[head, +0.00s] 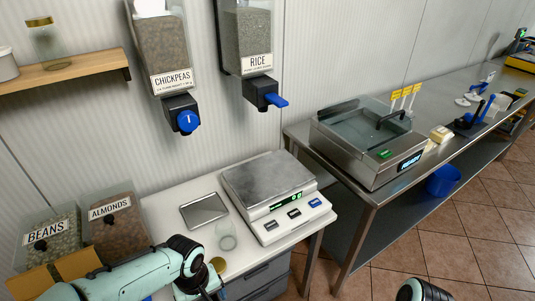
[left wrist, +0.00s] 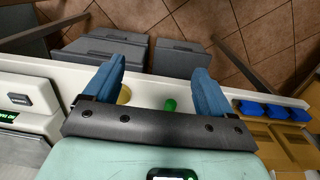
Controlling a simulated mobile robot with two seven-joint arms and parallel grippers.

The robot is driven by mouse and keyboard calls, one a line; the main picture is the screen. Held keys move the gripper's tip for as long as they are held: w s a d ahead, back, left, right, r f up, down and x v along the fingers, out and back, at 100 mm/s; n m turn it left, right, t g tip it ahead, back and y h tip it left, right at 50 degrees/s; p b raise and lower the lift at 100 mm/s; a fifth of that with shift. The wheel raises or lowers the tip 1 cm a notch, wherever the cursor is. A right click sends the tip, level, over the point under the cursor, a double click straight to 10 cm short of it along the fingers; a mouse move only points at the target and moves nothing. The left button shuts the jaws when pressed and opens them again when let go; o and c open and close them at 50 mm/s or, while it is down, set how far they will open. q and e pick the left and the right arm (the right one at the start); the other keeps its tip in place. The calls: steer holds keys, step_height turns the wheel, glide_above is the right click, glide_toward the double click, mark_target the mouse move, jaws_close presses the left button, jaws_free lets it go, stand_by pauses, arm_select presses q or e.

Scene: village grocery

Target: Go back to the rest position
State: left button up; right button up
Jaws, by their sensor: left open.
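My left arm (head: 130,275) reaches in from the lower left of the head view and bends down near the front of the white counter (head: 165,212). Its fingertips cannot be made out there. In the left wrist view my left gripper (left wrist: 159,65) has its two blue fingers spread apart, with nothing held between them. A small green item (left wrist: 170,104) and a yellowish round item (left wrist: 124,95) show on the counter behind the fingers. A dark and teal part of my right arm (head: 420,290) shows at the bottom edge; its gripper is not visible.
The counter holds a scale (head: 270,190), a metal tray (head: 204,210), a glass jar (head: 227,238), and bins of beans (head: 50,240) and almonds (head: 118,225). Chickpeas (head: 165,50) and rice (head: 247,45) dispensers hang above. A steel table (head: 372,193) stands right; tiled floor (head: 455,235) is open.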

arm_select(q)
step_height(320, 180, down, 16)
steer(key=s+d+m+g+h+p, duration=0.1)
steer(key=s+d+m+h+p, duration=0.1)
steer(key=s, duration=0.1)
steer(key=s+f+h+p, duration=0.1)
steer(key=s+f+p, duration=0.1)
steer(key=s+f, duration=0.9)
steer(key=shift+s+d+f+p, duration=0.15)
steer(key=shift+s+d+p, duration=0.3)
steer(key=shift+s, duration=0.5)
arm_select(e)
steer(key=w+r, duration=0.3)
steer(key=r, duration=0.2)
steer(key=shift+r, duration=0.35)
